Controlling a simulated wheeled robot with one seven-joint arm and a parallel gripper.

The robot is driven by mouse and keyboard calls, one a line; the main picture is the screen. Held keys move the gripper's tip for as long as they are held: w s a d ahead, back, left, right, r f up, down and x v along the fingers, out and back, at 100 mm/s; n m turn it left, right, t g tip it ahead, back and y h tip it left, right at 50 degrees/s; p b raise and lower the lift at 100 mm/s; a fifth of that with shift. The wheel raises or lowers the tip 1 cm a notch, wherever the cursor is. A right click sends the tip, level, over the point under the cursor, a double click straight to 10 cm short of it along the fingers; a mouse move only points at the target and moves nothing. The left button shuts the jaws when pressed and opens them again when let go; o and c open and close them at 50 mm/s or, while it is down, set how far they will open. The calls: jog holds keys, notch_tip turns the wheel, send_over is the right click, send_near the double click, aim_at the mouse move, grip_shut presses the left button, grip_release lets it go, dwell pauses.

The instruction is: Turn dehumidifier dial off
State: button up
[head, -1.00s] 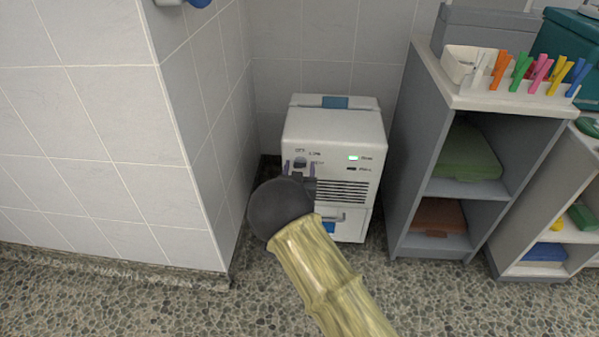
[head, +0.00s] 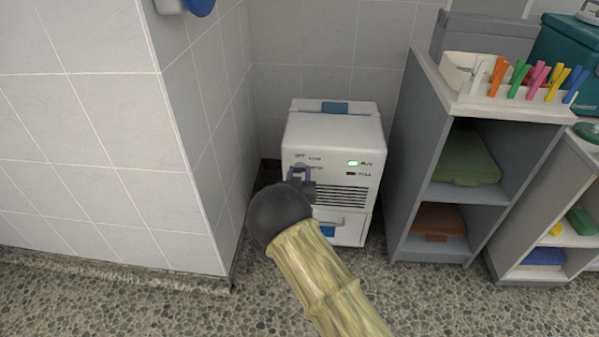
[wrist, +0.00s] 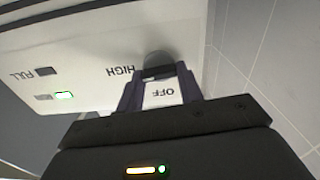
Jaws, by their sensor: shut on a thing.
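The white dehumidifier (head: 333,131) stands on the floor in the corner. Its dark dial (wrist: 158,60) is at the upper left of its front in the head view, mostly hidden there by my gripper (head: 301,172). In the wrist view my gripper (wrist: 161,84) has its purple fingers on either side of the dial, shut on it. The OFF label shows upside down between the fingers, and HIGH is beside them. The RUN light (head: 353,163) glows green; the FULL light (head: 351,174) is dark. The dial's exact pointing cannot be told.
A tiled wall (head: 195,125) juts out close to the left of the dehumidifier. A grey shelf (head: 464,195) stands to its right, with a peg holder and coloured pegs on top. The speckled floor (head: 180,310) in front is clear.

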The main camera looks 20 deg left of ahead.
jog(key=n+p, duration=0.3)
jog(key=shift+r+n, duration=0.1)
jog(key=shift+n, duration=0.3)
jog(key=n+p, duration=0.2)
jog(key=n, duration=0.2)
jog(key=shift+n, duration=0.3)
jog(key=n, duration=0.1)
jog(key=n+p, duration=0.1)
jog(key=n, duration=0.2)
jog(key=shift+a+f+n+p, duration=0.1)
jog(key=shift+f+n+p, duration=0.2)
jog(key=shift+p, duration=0.1)
jog(key=shift+f+n, duration=0.1)
jog(key=shift+n, duration=1.8)
jog(key=o, duration=1)
jog(key=shift+s, duration=0.15)
